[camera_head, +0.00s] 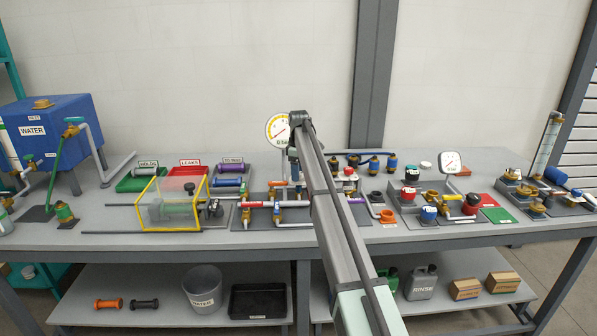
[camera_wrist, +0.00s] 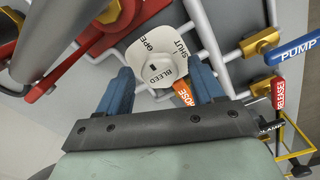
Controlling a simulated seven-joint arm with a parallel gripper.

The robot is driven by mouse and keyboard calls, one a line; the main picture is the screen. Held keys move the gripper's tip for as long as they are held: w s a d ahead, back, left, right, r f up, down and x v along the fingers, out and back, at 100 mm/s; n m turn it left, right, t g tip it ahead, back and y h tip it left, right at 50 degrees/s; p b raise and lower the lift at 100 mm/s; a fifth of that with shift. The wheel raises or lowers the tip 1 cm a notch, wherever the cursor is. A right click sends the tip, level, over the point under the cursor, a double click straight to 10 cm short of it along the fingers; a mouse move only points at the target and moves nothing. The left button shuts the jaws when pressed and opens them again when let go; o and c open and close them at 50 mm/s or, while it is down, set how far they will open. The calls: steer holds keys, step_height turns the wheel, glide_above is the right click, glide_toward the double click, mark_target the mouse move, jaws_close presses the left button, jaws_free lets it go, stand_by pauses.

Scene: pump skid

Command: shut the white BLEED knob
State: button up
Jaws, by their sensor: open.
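The white BLEED knob (camera_wrist: 160,66) shows in the wrist view, just beyond my fingertips. Its white plate (camera_wrist: 178,36) carries the words OPEN and SHUT, with SHUT to the right. A small dark mark shows on the knob near the BLEED lettering, but I cannot tell its exact setting. My gripper (camera_wrist: 162,82) is open, with one blue finger on each side below the knob. Nothing is held between the fingers. I cannot tell whether they touch the knob. In the head view my arm hides the knob and most of the gripper.
An orange HOSE handle (camera_wrist: 183,93) lies close to my right finger. A blue PUMP handle (camera_wrist: 294,50) and a red RELEASE handle (camera_wrist: 278,93) are to the right. In the head view, a dial gauge (camera_head: 279,129) stands beside my arm.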

steer(key=c, duration=1)
steer(key=shift+c, duration=0.2)
steer(key=shift+m, duration=0.4)
steer(key=m, duration=1.2)
steer(key=shift+m, duration=2.6)
